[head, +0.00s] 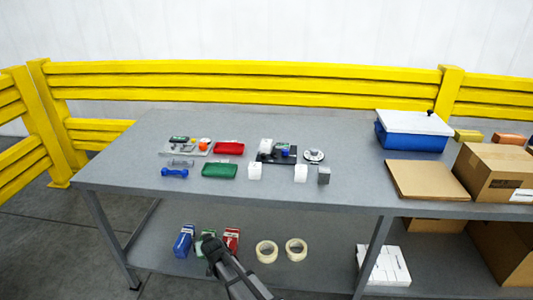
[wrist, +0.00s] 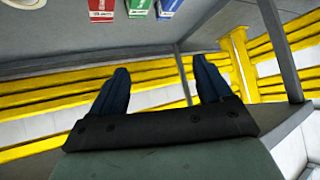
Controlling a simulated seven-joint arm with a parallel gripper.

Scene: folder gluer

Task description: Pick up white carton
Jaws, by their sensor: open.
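Several white boxes (head: 383,266) also sit together on the lower shelf at the right. I cannot tell which of these is the named carton. My gripper (head: 212,243) is low in front of the table, near the lower shelf, apart from all of them. In the wrist view my gripper (wrist: 162,76) is open, with nothing between its two dark fingers. No white carton shows in the wrist view.
Blue (head: 183,241), green (head: 208,236) and red (head: 231,240) cartons and two tape rolls (head: 266,251) are on the lower shelf near my gripper. The tabletop (head: 350,190) holds trays, small items, a blue bin (head: 411,138) and cardboard boxes (head: 495,172). Yellow rails (head: 250,82) stand behind.

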